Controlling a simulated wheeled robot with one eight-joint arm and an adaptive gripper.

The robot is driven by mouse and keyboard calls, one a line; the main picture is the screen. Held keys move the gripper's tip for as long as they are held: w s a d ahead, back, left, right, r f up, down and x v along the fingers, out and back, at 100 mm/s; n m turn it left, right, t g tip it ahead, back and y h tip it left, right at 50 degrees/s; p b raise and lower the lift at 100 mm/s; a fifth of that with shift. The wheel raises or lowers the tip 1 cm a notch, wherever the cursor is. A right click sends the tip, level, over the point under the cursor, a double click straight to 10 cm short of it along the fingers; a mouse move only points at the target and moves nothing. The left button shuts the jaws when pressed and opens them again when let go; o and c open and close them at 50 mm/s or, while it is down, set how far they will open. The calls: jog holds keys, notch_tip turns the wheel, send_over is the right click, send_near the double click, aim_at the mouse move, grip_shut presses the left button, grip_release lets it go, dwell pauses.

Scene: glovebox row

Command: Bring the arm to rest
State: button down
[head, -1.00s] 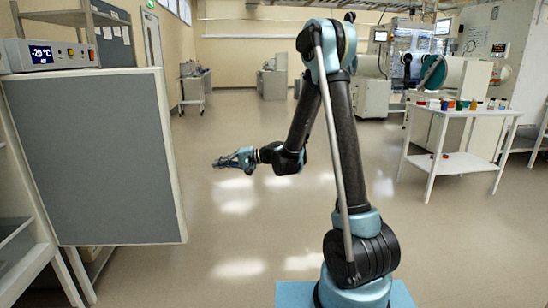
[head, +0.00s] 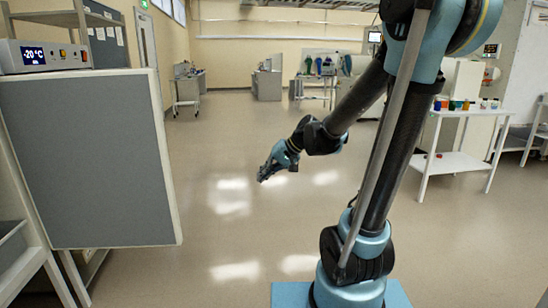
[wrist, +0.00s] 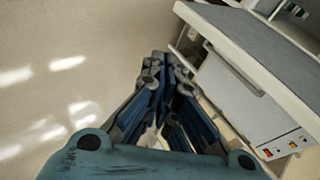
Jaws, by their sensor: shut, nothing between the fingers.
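My gripper (head: 264,176) hangs over open floor near the middle of the head view, to the left of my upright arm. It points down and left, and its fingers are together with nothing between them. In the wrist view my gripper (wrist: 166,60) shows its blue-grey fingers close together, with pale floor to their left. My forearm slopes down to it from the upper right of the head view.
A grey panel (head: 85,160) with a "-20 °C" control box (head: 42,56) stands at the left. A white table (head: 455,163) with small coloured containers stands at the right. In the wrist view a white unit (wrist: 232,95) lies close right of the fingers. The central floor is clear.

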jog(key=s+d+f+h, duration=0.4)
jog(key=s+d, duration=0.5)
jog(key=d, duration=0.2)
jog(key=s+d+f+h, duration=0.4)
jog(key=s+d, duration=0.6)
jog(key=d, duration=0.2)
jog(key=shift+s+m, duration=0.3)
jog(key=shift+m, duration=0.1)
